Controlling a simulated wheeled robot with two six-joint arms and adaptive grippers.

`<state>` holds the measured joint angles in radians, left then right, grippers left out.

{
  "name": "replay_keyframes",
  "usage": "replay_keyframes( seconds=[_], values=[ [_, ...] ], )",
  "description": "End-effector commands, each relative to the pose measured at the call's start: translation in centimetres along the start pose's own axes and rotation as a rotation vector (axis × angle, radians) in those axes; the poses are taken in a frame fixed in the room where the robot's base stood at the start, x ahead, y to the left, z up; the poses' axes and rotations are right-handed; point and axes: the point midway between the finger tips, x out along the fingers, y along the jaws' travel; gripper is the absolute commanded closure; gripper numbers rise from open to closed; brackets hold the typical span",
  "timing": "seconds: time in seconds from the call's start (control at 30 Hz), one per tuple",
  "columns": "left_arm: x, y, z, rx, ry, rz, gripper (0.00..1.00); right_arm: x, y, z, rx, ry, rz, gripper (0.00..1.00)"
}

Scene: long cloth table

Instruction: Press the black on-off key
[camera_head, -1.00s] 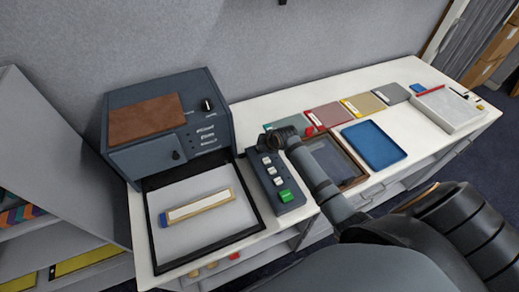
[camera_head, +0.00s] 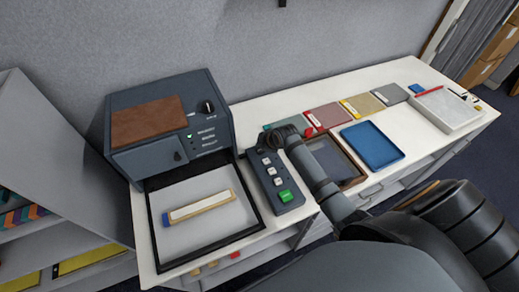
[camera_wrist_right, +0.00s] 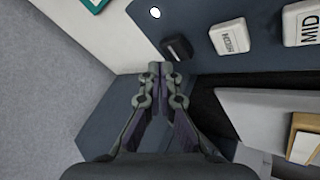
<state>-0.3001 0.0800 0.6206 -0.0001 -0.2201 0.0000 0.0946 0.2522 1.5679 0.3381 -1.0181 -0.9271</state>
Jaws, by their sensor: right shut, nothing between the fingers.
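The black on-off key (camera_wrist_right: 177,47) sits on the dark control box (camera_wrist_right: 260,40), at the end of its row of keys, beside a white key (camera_wrist_right: 230,37). My right gripper (camera_wrist_right: 160,70) is shut and empty, with its fingertips close to the black key in the right wrist view. I cannot tell whether they touch it. In the head view the right gripper (camera_head: 267,139) is over the far end of the control box (camera_head: 263,181) and hides the black key. A green key (camera_head: 286,196) is at the near end. My left gripper is not in view.
A dark machine (camera_head: 170,120) with a brown top panel stands left of the box. A black-framed tray (camera_head: 200,247) holding a wooden-edged block (camera_head: 200,206) lies in front. Colored pads (camera_head: 327,116) and a blue tray (camera_head: 372,146) lie to the right. A round white spot (camera_wrist_right: 155,13) shows near the black key.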

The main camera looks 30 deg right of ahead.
Motion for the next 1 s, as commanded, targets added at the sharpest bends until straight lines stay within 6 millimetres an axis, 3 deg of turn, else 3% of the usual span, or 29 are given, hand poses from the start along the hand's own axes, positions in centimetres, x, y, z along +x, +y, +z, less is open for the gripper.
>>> replay_keyframes(
  seconds=[0.43, 0.6, 1.0],
  values=[
    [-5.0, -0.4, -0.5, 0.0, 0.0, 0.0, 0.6, -3.9, 2.1, -2.1, 0.0, 0.0, 0.0, 1.0],
    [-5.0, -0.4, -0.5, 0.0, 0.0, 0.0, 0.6, -4.8, 2.6, -2.6, -0.001, 0.001, 0.001, 1.0],
    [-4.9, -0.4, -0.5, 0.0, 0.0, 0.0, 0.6, -4.8, 2.6, -2.6, 0.0, 0.0, 0.0, 1.0]
  ],
)
